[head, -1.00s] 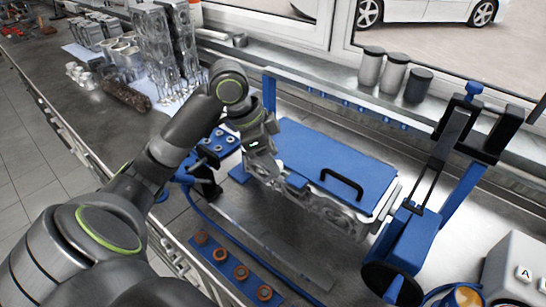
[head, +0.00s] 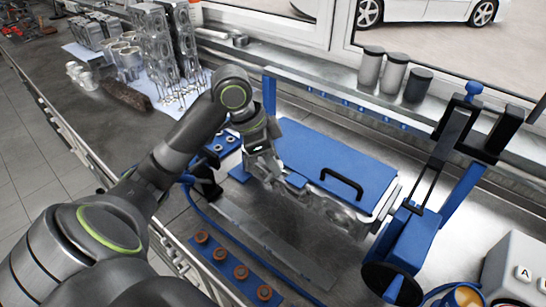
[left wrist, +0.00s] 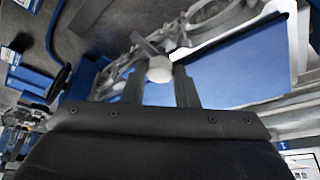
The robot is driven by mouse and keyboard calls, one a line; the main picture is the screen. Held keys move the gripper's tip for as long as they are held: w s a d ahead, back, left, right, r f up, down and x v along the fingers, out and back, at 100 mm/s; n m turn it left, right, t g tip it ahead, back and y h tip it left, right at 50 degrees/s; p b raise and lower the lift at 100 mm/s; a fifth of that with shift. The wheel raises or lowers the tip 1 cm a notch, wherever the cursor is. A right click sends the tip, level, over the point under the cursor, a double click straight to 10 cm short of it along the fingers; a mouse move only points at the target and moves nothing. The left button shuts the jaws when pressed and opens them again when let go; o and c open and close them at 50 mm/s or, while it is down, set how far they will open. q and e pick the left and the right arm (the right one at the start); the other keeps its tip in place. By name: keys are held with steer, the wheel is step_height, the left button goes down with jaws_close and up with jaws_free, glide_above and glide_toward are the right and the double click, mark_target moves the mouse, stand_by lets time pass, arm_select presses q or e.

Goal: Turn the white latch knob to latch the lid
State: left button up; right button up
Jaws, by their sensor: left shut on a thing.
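The blue lid (head: 318,152) lies flat and closed over the metal engine part (head: 340,212), with a black handle (head: 342,183) on top. It also shows in the left wrist view (left wrist: 240,66). My left gripper (head: 270,182) reaches down at the lid's near left corner. In the left wrist view the white latch knob (left wrist: 159,69) sits between the two fingers of my left gripper (left wrist: 160,88), which are shut on it. The gripper hides the knob in the head view. My right gripper is not in view.
A blue strip with several copper-coloured rings (head: 240,272) lies at the front. A blue stand (head: 412,235) rises to the right. Dark and grey cylinders (head: 394,75) stand on the back ledge. Engine parts (head: 165,45) crowd the bench at the back left.

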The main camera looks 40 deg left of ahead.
arm_select(q)
steer(key=shift+r+n+t+p, duration=0.2)
steer(key=shift+n+t+p, duration=0.1)
steer(key=shift+n+p, duration=0.4)
steer(key=n+y+p, duration=0.1)
steer(key=n+p, duration=0.1)
steer(key=p, duration=0.1)
steer(key=n+y+p, duration=0.1)
steer(key=n+p, duration=0.2)
steer(key=n+t+y+p, duration=0.1)
steer(key=n+p, duration=0.2)
steer(key=p, duration=0.1)
steer(key=shift+s+d+r, duration=0.1)
steer(key=shift+s+d, duration=0.1)
steer(key=shift+d, duration=0.2)
steer(key=shift+n+p, duration=0.4)
steer(key=shift+n, duration=0.2)
steer(key=n+y+p, duration=0.1)
steer(key=n, duration=0.1)
steer(key=shift+w+d+n, duration=0.1)
steer(key=shift+n, duration=0.2)
steer(key=shift+f+n+y, duration=0.25)
steer(key=shift+n+y, duration=0.45)
steer(key=shift+n, duration=0.8)
steer(key=o, duration=1)
steer(key=shift+w, duration=0.15)
